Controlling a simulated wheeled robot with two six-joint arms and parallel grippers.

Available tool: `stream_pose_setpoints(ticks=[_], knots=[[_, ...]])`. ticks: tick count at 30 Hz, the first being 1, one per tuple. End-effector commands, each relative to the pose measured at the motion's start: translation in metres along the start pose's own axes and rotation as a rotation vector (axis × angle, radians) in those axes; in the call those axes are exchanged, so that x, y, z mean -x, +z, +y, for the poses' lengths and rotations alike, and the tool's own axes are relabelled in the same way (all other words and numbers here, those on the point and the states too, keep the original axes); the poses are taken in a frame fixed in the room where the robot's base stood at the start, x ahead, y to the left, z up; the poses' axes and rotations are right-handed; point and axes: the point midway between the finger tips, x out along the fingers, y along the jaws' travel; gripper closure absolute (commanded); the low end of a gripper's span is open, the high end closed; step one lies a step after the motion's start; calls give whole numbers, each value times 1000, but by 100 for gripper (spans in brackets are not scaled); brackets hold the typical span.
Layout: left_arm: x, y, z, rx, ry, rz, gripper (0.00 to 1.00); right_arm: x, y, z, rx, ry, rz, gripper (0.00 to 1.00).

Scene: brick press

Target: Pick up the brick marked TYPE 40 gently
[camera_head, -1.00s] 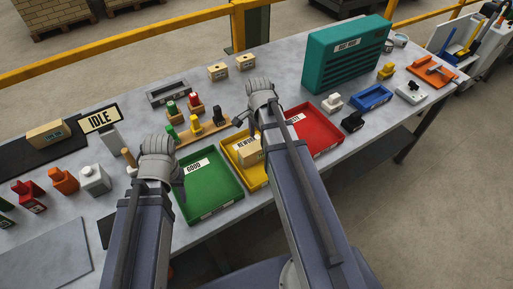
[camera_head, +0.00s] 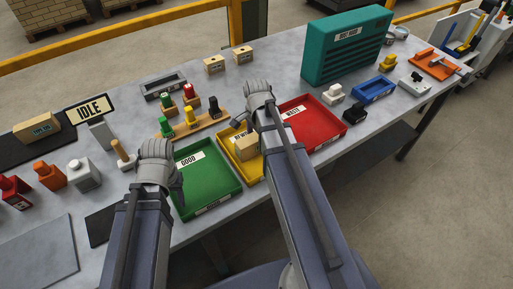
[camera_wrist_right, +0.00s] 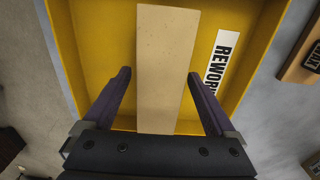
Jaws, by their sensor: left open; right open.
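A tan brick (camera_head: 245,144) is in the yellow REWORK tray (camera_head: 250,174); its marking is not readable. In the right wrist view this brick (camera_wrist_right: 166,65) lies between the two fingers of my right gripper (camera_wrist_right: 160,80), with a gap on each side. The gripper is open and not closed on it. In the head view my right gripper (camera_head: 240,122) is over the tray's back part. My left gripper (camera_head: 172,182) is open and empty by the left edge of the green GOOD tray (camera_head: 208,192). Another tan brick (camera_head: 37,127) lies on the dark mat at left, its label too small to read.
Two more tan bricks (camera_head: 215,65) stand at the back. Stamps (camera_head: 85,175) stand at left, by an IDLE sign (camera_head: 87,111).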

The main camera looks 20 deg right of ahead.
Motion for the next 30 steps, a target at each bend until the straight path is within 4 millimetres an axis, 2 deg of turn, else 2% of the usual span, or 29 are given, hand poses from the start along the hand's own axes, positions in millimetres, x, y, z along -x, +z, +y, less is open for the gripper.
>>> stream_pose_setpoints(ticks=[1, 3, 11, 30], knots=[[-11, -1, 1, 0, 0, 0, 50, -12, 0, 0, 0, 0, 0, 9], [-14, -1, 1, 0, 0, 0, 50, -14, 0, 0, 0, 0, 0, 9], [-13, -1, 1, 0, 0, 0, 50, -13, 0, 0, 0, 0, 0, 9], [-13, -1, 1, 0, 0, 0, 50, -13, 0, 0, 0, 0, 0, 81]])
